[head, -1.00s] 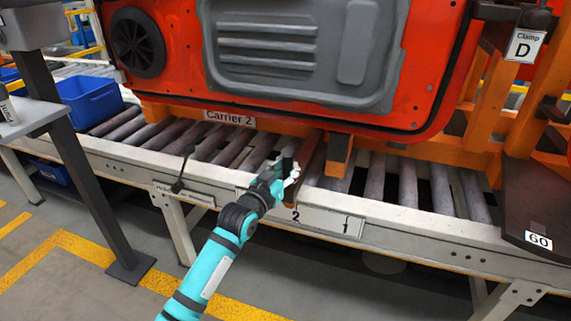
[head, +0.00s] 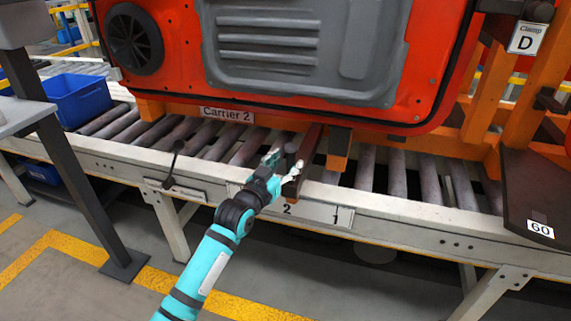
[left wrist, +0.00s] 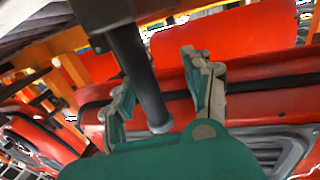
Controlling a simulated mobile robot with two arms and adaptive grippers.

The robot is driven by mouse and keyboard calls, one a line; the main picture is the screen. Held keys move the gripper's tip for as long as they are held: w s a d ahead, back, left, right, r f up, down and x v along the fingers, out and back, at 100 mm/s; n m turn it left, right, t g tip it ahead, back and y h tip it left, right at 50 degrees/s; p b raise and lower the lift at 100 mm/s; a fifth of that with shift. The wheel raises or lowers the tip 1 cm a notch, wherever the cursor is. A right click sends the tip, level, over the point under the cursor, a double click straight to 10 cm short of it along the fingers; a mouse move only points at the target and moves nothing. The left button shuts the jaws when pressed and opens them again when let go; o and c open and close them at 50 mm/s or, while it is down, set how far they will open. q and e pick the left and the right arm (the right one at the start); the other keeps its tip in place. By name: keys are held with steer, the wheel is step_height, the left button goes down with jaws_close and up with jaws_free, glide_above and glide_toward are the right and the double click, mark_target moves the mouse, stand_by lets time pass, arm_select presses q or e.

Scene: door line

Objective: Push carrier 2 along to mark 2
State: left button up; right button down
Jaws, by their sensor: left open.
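Carrier 2 is an orange frame with a label (head: 227,114), bearing a large red door panel (head: 428,70) with a grey inner part. It stands on the roller line. A brown bar (head: 306,155) juts out from under it towards me. Mark 2 (head: 287,209) is on the front rail, just below the bar's near end. My left gripper (head: 280,164) is open at the left side of the bar, above the rail; I cannot tell if it touches. In the left wrist view a dark round rod (left wrist: 138,75) shows between its open fingers (left wrist: 163,100). My right gripper is out of view.
Mark 1 (head: 337,217) is right of mark 2 on the rail (head: 420,226). A black lever (head: 172,165) stands up at the rail to the left. A blue bin (head: 78,98) is at the far left. A dark plate marked 60 (head: 535,190) slopes down at the right.

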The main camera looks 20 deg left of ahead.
arm_select(q)
steer(key=shift+a+r, duration=0.2)
steer(key=shift+a, duration=0.15)
steer(key=v, duration=1.1)
steer(key=shift+s, duration=0.45)
steer(key=shift+w+f, duration=0.1)
